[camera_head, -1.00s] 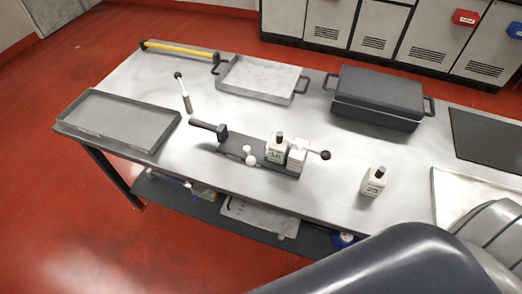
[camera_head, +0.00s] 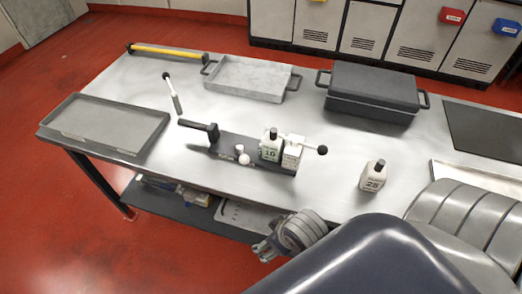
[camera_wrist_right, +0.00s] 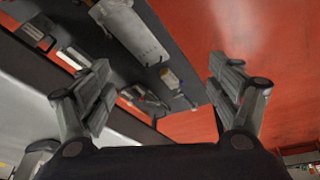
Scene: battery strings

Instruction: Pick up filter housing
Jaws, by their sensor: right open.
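I cannot tell for certain which item is the filter housing. A white block with a black cap, marked 10 (camera_head: 270,149), stands on a dark base plate (camera_head: 228,145). A second white block (camera_head: 292,156) stands beside it with a black-knobbed lever. A similar black-capped white block, marked 25 (camera_head: 373,177), stands alone to the right. My right gripper (camera_head: 265,249) is in front of the table's near edge, below and apart from these blocks. In the right wrist view it is open and empty (camera_wrist_right: 163,95). My left gripper is out of view.
A grey tray (camera_head: 72,137) is at the left, a light tray (camera_head: 280,90) and a dark lidded case (camera_head: 375,81) at the back. A lower shelf (camera_head: 165,200) runs under the table.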

